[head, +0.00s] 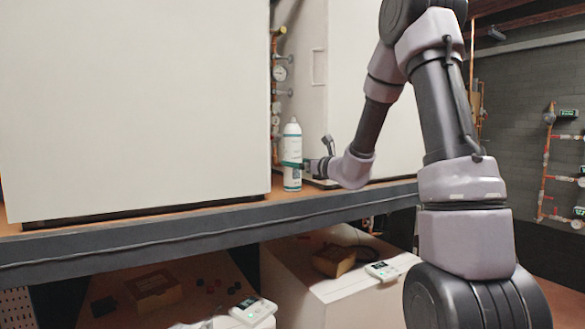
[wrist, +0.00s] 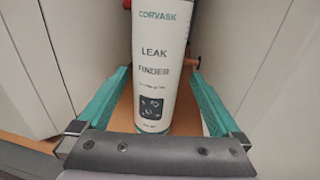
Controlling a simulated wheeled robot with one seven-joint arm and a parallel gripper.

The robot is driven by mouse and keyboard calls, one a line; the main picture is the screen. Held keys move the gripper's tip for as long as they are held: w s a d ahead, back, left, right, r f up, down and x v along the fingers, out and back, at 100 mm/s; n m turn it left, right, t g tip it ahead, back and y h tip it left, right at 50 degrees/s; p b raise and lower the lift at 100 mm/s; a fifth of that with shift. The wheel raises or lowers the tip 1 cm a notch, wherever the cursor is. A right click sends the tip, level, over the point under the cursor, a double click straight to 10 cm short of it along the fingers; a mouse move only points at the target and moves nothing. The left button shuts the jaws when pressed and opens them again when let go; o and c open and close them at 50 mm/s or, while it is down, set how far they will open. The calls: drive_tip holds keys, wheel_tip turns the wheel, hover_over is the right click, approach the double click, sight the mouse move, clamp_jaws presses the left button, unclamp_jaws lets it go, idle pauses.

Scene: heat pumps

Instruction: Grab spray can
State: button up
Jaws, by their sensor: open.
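The spray can (head: 292,160) is white with a teal band and stands upright on the shelf (head: 225,205), near its front edge, in the gap between two large white cabinets. In the wrist view the can (wrist: 158,60) shows the words "CORVASK LEAK FINDER" and stands between the two teal fingers; its top is cut off. My gripper (wrist: 157,85) is open, with one finger on each side of the can and a visible space at each side. In the head view my gripper (head: 300,165) reaches the can from the right, and the far finger is mostly hidden.
A white cabinet (head: 135,100) stands close on the left and another (head: 345,90) on the right, leaving a narrow gap. Pipes with a gauge (head: 279,73) run behind the can. Below the shelf are white boxes with handheld devices (head: 382,271) and an open carton (head: 153,290).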

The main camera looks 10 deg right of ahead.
drive_tip(key=x, duration=0.6)
drive_tip(key=shift+s+a+f, duration=0.1)
drive_tip(key=shift+a, duration=0.05)
clamp_jaws()
